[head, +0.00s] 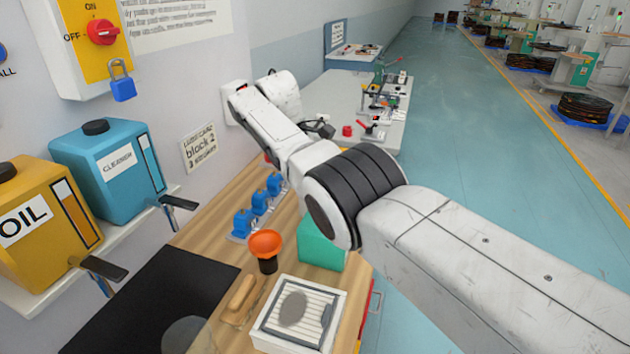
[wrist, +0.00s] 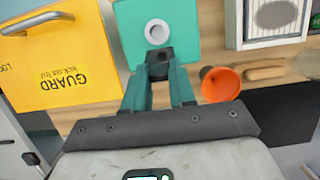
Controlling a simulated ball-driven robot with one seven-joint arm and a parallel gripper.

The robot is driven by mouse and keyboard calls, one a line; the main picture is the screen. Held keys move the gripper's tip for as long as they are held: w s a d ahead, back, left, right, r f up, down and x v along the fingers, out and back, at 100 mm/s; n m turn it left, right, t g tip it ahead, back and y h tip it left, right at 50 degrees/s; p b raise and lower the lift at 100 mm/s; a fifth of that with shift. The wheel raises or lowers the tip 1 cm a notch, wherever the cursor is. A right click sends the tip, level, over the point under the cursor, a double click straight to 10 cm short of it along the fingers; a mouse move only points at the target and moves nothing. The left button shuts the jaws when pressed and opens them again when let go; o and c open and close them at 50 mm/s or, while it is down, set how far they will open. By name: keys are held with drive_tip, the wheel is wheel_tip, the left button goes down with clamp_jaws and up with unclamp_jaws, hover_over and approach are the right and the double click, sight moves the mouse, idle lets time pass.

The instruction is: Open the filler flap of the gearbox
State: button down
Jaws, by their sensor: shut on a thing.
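The gearbox is a teal-green box (head: 318,246) on the wooden bench, partly hidden by my arm in the head view. In the wrist view its top (wrist: 190,30) carries a round white ring (wrist: 158,32) with a grey centre. A small dark piece (wrist: 159,56), which looks like the filler flap, is beside the ring. My gripper (wrist: 160,70) is shut on this dark piece, with its teal fingers on both sides. How far the flap is raised cannot be told. My gripper is hidden in the head view.
An orange funnel (head: 265,246) stands close beside the gearbox, near a white vented box (head: 298,312) and a wooden-handled tool (head: 241,293). A yellow guard (wrist: 60,60) flanks the gearbox. Oil (head: 40,220) and cleaner (head: 108,168) cans sit on the shelf.

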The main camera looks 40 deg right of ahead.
drive_tip(key=shift+w+a+f, duration=0.1)
drive_tip(key=shift+a+f, duration=0.05)
drive_tip(key=shift+f, duration=0.1)
idle(0.4)
drive_tip(key=c, duration=0.9)
unclamp_jaws()
drive_tip(key=shift+r, duration=0.2)
